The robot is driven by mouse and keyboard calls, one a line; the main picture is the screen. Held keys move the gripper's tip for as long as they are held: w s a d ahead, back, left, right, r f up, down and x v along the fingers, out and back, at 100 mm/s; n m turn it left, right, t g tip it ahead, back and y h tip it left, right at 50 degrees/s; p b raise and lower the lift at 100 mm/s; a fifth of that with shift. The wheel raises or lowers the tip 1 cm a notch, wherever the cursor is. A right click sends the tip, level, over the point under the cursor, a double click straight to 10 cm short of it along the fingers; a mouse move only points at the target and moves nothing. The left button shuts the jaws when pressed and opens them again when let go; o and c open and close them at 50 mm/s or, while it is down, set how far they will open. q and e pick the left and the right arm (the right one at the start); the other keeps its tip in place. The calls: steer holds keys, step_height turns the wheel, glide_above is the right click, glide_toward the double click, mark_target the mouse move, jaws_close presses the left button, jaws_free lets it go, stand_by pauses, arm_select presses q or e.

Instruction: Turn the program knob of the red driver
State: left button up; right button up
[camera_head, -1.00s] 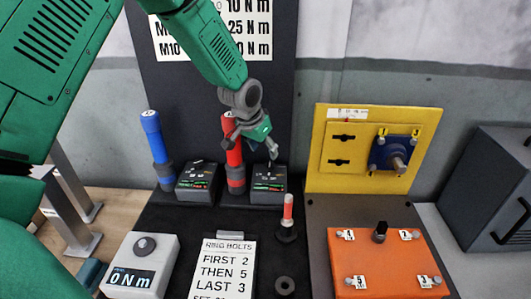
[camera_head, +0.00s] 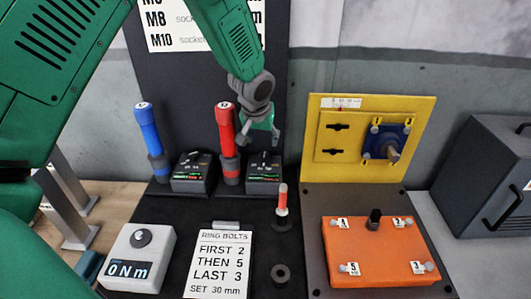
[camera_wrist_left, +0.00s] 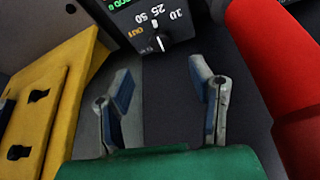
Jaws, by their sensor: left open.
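The red driver (camera_head: 226,135) stands upright in its holder at the back of the dark board; in the left wrist view its red body (camera_wrist_left: 275,70) fills the right side. Its program box (camera_head: 265,175) is the dark block to its right. The program knob (camera_wrist_left: 160,42) shows in the left wrist view, a small dark knob with a white pointer among the marks 10, 25, 50 and OUT. My left gripper (camera_head: 260,138) is above the box, right of the red driver. In the left wrist view its two fingers (camera_wrist_left: 163,95) are apart and empty, short of the knob.
A blue driver (camera_head: 150,135) with its own box (camera_head: 192,173) stands to the left. A yellow panel (camera_head: 315,150) and an orange block (camera_head: 375,255) are to the right.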

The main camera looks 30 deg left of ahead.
mark_target(264, 154)
arm_select(q)
steer(key=x, duration=0.7)
steer(key=shift+a+f, duration=0.15)
steer(key=shift+f, duration=0.15)
steer(key=shift+w+f, duration=0.25)
steer(key=shift+f, duration=0.1)
jaws_close()
